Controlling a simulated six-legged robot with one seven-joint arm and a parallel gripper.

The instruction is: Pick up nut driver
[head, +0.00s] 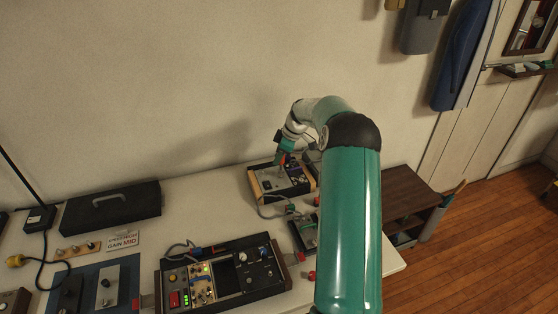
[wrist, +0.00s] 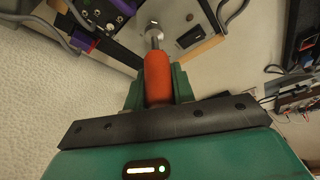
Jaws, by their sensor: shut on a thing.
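The nut driver (wrist: 157,72) has an orange handle and a metal shaft, and it points away from my gripper in the wrist view. My gripper (wrist: 158,92) has green fingers, one on each side of the handle, and is shut on it. In the head view my gripper (head: 284,148) is over the small wood-sided synth case (head: 268,184) near the wall. A little orange of the tool shows there. The shaft's far end overlaps the panel of a synth case in the wrist view; whether it touches cannot be told.
A larger synth case (head: 222,278) with lit buttons lies at the table's front. A black carrying case (head: 110,208) stands at the back left. Cables and red knobs lie near the small case. A dark wooden shelf (head: 408,193) stands right of the table. The wall is close behind.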

